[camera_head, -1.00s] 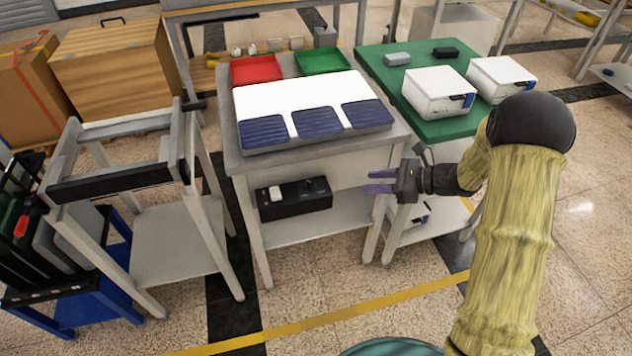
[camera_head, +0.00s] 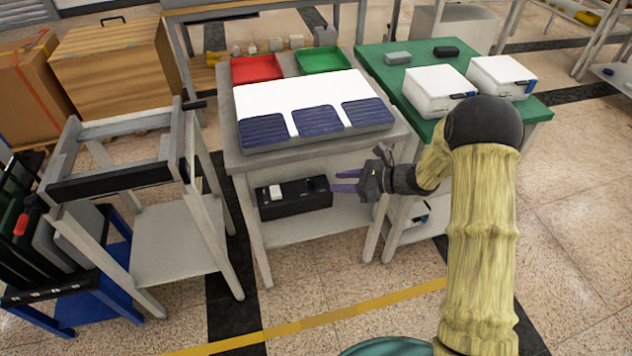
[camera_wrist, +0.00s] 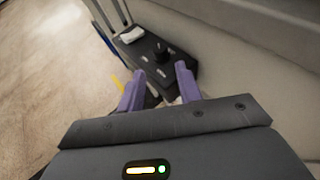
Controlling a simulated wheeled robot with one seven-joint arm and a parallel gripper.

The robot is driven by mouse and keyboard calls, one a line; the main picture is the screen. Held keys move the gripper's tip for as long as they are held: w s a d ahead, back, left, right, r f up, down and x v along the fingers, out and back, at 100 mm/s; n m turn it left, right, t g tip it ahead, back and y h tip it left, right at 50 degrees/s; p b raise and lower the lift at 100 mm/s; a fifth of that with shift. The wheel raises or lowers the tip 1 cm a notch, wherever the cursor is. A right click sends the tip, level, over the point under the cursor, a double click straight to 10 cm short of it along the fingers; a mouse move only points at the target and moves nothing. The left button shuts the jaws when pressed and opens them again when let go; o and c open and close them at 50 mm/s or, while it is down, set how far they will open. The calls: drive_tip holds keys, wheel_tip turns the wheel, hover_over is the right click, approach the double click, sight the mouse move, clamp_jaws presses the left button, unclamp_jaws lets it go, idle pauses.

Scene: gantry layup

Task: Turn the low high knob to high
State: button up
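A black control box (camera_head: 294,204) sits on the lower shelf of the middle bench. It also shows in the wrist view (camera_wrist: 150,68), with a dark round knob (camera_wrist: 162,52) standing up from its top. In the head view the knob (camera_head: 309,185) is small and dark, and its setting cannot be read. A white block-like part (camera_head: 275,192) is at the left of the box top. My gripper (camera_head: 336,181) is open and empty, with purple fingers (camera_wrist: 158,90) apart. It is just right of the box, and the fingers point toward it.
The bench top (camera_head: 232,155) is directly above the shelf (camera_head: 315,228), so the space around the box is low. A bench leg (camera_head: 375,225) stands near my gripper. A green table (camera_head: 372,62) with white boxes is at the right. A frame stand (camera_head: 120,178) is at the left.

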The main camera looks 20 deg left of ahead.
sight(316, 186)
drive_tip(key=x, duration=0.8)
drive_tip(key=shift+a, duration=0.1)
drive_tip(key=c, duration=0.7)
